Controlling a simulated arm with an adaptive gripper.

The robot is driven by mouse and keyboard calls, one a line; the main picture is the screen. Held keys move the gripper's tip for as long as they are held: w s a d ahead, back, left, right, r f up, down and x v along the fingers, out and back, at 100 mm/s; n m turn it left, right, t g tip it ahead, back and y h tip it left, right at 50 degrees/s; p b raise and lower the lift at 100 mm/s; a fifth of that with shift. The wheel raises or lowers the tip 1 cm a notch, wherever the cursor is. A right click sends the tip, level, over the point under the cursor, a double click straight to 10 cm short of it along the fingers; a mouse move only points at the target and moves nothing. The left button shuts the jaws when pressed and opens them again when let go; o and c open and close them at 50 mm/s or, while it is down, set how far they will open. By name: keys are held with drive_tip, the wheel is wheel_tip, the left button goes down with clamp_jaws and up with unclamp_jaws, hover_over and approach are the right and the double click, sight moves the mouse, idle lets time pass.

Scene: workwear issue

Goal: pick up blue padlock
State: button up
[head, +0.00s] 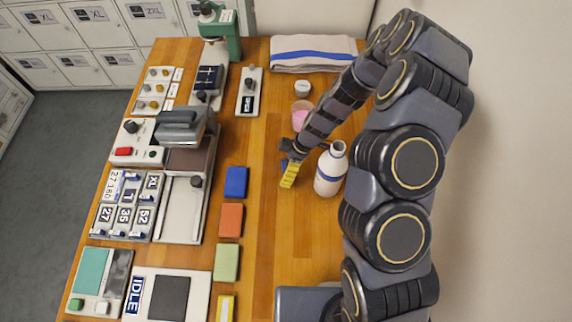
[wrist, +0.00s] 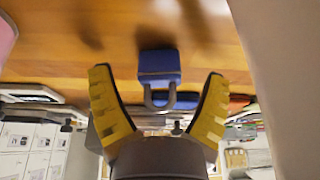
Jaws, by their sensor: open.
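The blue padlock (wrist: 160,65) shows in the wrist view, with a blue body and a grey shackle. It sits against the wooden table, near the middle between the two yellow fingers. My gripper (wrist: 158,76) is open, with a finger on each side and a visible gap to the padlock. I cannot tell how far beyond the fingertips it is. In the head view, my gripper (head: 290,172) is low over the table, left of the white bottle. A small patch of blue (head: 284,163) beside the finger may be the padlock, mostly hidden by the gripper.
The white bottle (head: 331,169) stands close to the right of my gripper. A pink cup (head: 301,115) and a small white jar (head: 303,88) stand behind it. Blue (head: 236,182), orange (head: 231,220) and green (head: 226,263) pads lie to the left. Bare wood (head: 272,225) lies in front.

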drive_tip(key=shift+a+f, duration=0.2)
drive_tip(key=shift+f, duration=0.25)
drive_tip(key=c, duration=1.2)
drive_tip(key=shift+c, duration=0.2)
